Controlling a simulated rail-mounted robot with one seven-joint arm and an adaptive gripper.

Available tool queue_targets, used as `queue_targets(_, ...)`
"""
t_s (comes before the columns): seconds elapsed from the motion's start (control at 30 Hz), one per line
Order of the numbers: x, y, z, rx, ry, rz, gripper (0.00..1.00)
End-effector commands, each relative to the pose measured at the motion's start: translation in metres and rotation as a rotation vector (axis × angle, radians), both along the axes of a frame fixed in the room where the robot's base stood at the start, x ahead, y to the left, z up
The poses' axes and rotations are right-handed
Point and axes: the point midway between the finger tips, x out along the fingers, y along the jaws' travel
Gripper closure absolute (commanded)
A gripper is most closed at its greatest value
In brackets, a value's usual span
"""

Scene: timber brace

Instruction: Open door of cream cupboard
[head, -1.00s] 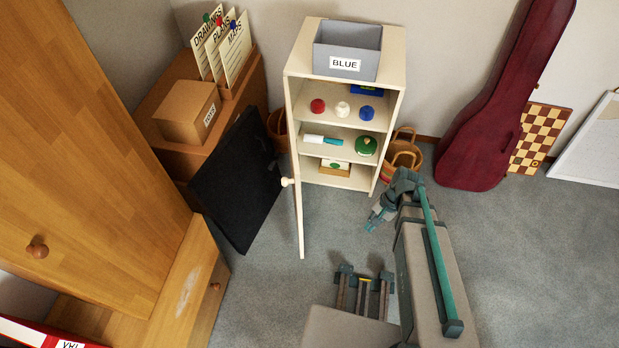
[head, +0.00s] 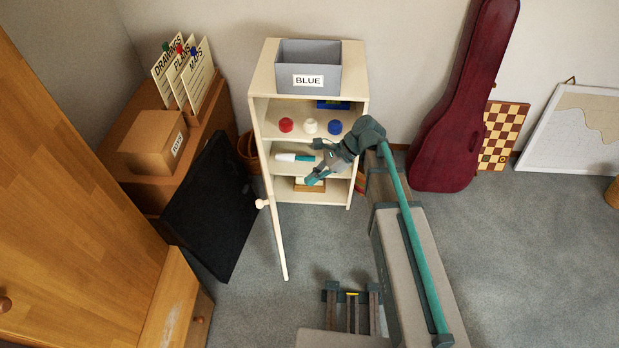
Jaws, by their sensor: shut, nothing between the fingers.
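The cream cupboard (head: 359,108) stands against the back wall in the head view. Its door (head: 276,225) is hinged on the left and stands wide open, swung out toward me and seen nearly edge-on. The round knob (head: 262,203) is on the door's outer face, on its left side. My gripper (head: 312,180) is shut and empty. It appears in front of the lower shelves, right of the door and apart from it. It hides part of the shelf contents.
Shelves hold red, white and blue knobs (head: 310,126) and a white-and-teal item (head: 296,157). A grey BLUE bin (head: 308,76) sits on top. A black panel (head: 210,210) leans left of the door. A red instrument case (head: 450,120) stands right.

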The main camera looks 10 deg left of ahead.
Motion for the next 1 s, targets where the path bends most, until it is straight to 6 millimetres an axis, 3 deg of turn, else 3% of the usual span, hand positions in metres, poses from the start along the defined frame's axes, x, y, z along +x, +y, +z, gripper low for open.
queue_targets(0.4, -0.022, 0.052, -0.055, -0.001, 0.0, 0.004, 1.0)
queue_targets(0.7, -0.035, 0.083, -0.054, -0.001, -0.003, 0.002, 1.0)
queue_targets(1.0, -0.036, 0.086, -0.055, -0.001, -0.003, 0.0, 1.0)
